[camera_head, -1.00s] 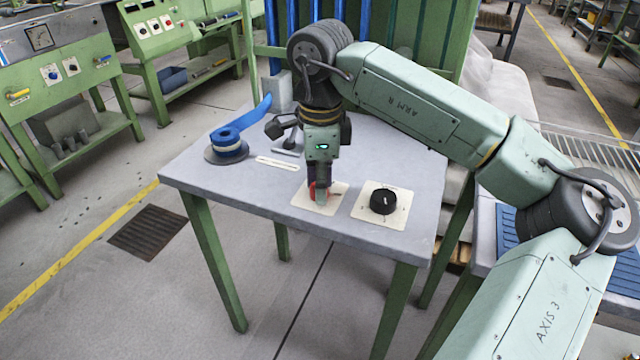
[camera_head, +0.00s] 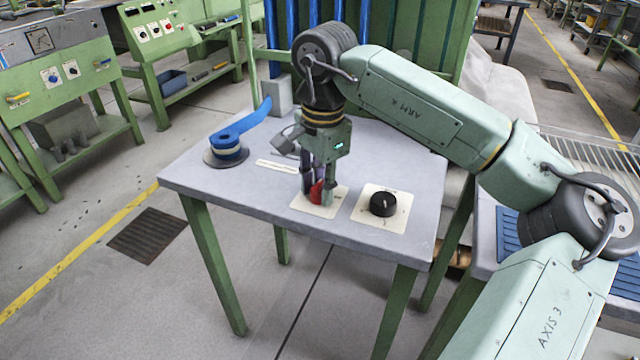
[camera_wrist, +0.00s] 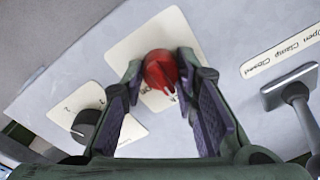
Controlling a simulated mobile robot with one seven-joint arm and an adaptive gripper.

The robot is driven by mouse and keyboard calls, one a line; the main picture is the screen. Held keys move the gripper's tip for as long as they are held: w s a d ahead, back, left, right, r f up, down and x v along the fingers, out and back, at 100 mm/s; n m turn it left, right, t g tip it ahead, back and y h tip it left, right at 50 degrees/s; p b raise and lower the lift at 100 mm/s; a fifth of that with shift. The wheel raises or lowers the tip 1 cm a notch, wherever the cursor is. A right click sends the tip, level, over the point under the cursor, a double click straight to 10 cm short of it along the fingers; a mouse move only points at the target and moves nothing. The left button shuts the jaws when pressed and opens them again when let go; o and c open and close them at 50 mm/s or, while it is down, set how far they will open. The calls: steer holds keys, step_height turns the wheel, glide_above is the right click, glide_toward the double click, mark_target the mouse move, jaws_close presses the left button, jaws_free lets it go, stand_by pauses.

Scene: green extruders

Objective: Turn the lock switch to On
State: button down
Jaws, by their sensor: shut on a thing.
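The lock switch is a red rotary knob (camera_head: 316,192) on a cream label plate (camera_head: 331,211) on the grey table. In the wrist view the red knob (camera_wrist: 160,72) sits between the fingertips, on its plate (camera_wrist: 122,50). My gripper (camera_head: 318,190) points down over it, with a finger on each side, shut on the knob. It also fills the lower part of the wrist view (camera_wrist: 160,66). The plate's lettering is mostly hidden by the fingers, so I cannot read the switch's position.
A black rotary knob (camera_head: 383,203) stands on a second cream plate to the right. A strip (camera_wrist: 282,50) reading "Open Clamp Closed" and a grey lever (camera_wrist: 290,87) lie on the other side. The front table edge is clear.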

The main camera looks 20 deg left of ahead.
stand_by(0.3)
steer(key=c, duration=1.3)
jaws_free()
steer(key=r, duration=1.2)
steer(key=shift+s+d, duration=0.2)
steer(key=shift+d, duration=0.05)
